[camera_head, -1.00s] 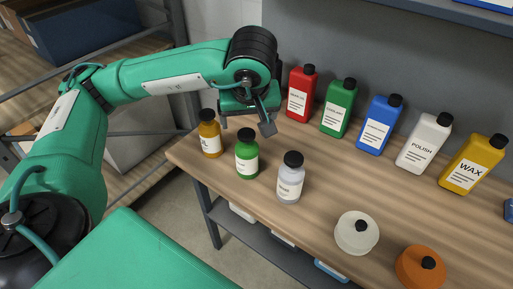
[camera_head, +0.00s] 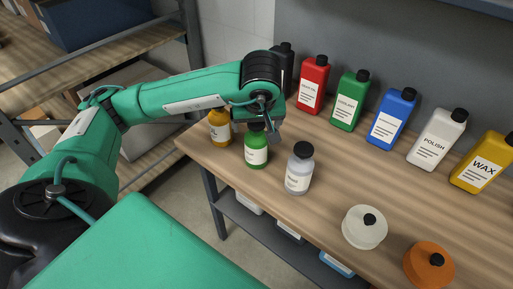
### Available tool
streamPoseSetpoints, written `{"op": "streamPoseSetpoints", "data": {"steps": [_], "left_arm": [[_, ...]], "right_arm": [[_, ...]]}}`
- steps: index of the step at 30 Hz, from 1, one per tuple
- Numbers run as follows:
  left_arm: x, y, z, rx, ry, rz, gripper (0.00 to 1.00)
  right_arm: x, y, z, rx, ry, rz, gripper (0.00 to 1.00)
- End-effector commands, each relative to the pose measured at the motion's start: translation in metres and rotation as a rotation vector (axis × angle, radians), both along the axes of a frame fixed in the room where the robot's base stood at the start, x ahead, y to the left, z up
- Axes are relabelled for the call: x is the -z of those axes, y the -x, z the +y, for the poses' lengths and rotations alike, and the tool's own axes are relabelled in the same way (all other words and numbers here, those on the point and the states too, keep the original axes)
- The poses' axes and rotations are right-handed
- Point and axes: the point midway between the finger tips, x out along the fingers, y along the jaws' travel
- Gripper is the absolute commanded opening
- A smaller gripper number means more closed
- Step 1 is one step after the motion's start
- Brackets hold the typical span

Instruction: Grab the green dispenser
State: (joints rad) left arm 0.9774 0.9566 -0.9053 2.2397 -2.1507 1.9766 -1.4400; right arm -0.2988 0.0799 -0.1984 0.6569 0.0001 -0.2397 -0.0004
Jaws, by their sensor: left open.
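A round green bottle (camera_head: 257,158) with a black cap and white label stands upright on the wooden bench near its left end. A flat green jug (camera_head: 349,102) with a black cap stands farther back in the row by the wall. My left gripper (camera_head: 257,128) is open, above and just behind the round green bottle's cap, close to it. One finger shows to the right of the cap. I cannot tell whether the gripper touches the bottle. My right gripper is not in view.
A yellow bottle (camera_head: 219,129) stands close on the left and a grey bottle (camera_head: 299,170) close on the right. Red (camera_head: 313,86), blue (camera_head: 391,120), white (camera_head: 435,140) and yellow jugs line the back. White (camera_head: 362,229) and orange (camera_head: 428,266) round containers sit in front.

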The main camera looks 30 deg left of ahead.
Motion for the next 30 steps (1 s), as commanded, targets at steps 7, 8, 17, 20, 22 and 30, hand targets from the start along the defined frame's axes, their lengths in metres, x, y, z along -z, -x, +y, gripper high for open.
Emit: {"op": "streamPoseSetpoints", "data": {"steps": [7, 8, 17, 20, 22, 30], "left_arm": [[0.021, -0.005, 0.004, -0.002, 0.0, 0.005, 0.84], [0.025, -0.006, 0.005, -0.002, -0.001, 0.005, 0.84], [0.049, -0.013, 0.01, -0.001, -0.001, 0.001, 0.84], [0.049, -0.013, 0.01, 0.0, -0.001, 0.001, 0.84], [0.049, -0.013, 0.01, 0.001, -0.001, 0.001, 0.84], [0.049, -0.013, 0.01, 0.0, -0.001, 0.001, 0.33]], "right_arm": [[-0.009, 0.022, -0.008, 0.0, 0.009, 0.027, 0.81], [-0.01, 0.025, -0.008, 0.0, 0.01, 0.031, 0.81], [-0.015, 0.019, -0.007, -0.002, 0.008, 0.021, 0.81], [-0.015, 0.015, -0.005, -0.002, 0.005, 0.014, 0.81], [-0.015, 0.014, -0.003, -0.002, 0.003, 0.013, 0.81], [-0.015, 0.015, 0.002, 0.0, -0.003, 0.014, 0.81]]}}
